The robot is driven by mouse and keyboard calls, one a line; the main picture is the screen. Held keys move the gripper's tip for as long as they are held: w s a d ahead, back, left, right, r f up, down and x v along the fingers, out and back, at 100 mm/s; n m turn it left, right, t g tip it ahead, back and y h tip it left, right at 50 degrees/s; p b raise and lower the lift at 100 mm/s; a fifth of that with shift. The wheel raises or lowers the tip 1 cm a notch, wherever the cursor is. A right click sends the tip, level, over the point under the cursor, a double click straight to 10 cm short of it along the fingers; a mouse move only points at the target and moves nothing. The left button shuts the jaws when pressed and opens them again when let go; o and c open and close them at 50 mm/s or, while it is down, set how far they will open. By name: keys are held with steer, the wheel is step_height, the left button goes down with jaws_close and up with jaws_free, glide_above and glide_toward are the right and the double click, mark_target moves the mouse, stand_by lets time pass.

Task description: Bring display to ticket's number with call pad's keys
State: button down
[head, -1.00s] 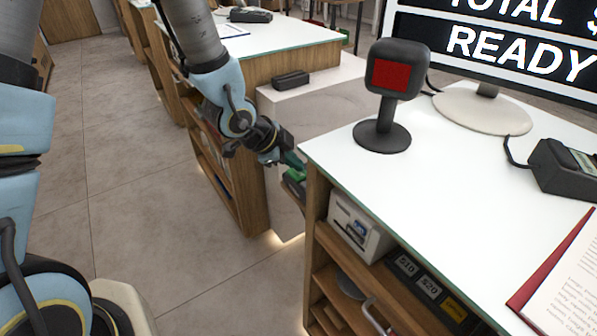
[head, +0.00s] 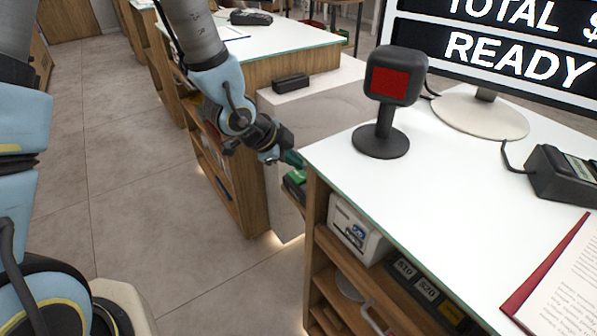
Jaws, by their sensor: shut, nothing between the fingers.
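My gripper (head: 292,160) is at the left corner of the near white counter, beside its edge and just above a dark device with green parts (head: 295,183). The device is partly hidden by my gripper and the counter, and I cannot tell whether it is the call pad. My gripper looks shut, and I see nothing held in it. I cannot tell whether the fingertips touch the device. No ticket and no readable number display can be made out in this view.
The near counter (head: 440,200) carries a black scanner with a red window (head: 388,85), a large READY screen (head: 500,50), a card terminal (head: 565,175) and a red folder (head: 550,270). Shelves below hold a white box (head: 357,228). A small black box (head: 290,83) sits on a ledge behind.

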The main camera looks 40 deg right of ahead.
mark_target(295, 175)
steer(key=shift+r, duration=0.1)
step_height(295, 175, up, 5)
steer(key=p, duration=0.4)
stand_by(0.9)
steer(key=w+a+r+n+t+y, duration=0.2)
steer(key=w+a+n, duration=0.45)
steer(key=a, duration=0.35)
steer(key=w+a+r+n+t+y, duration=0.1)
steer(key=w+a+r+n+y, duration=0.1)
steer(key=w+a+n, duration=0.6)
steer(key=s+a+r+n+y, duration=0.1)
steer(key=s+a+n, duration=0.1)
steer(key=a, duration=0.5)
steer(key=s+a+r+n+g+y, duration=0.1)
steer(key=a+r+n, duration=0.1)
steer(key=a+n, duration=0.3)
steer(key=s+a+r+n+y, duration=0.1)
steer(key=a+n, duration=0.3)
steer(key=a, duration=0.6)
steer(key=shift+s+a+r+g, duration=0.2)
steer(key=shift+s+r+g, duration=0.2)
steer(key=shift+s, duration=0.45)
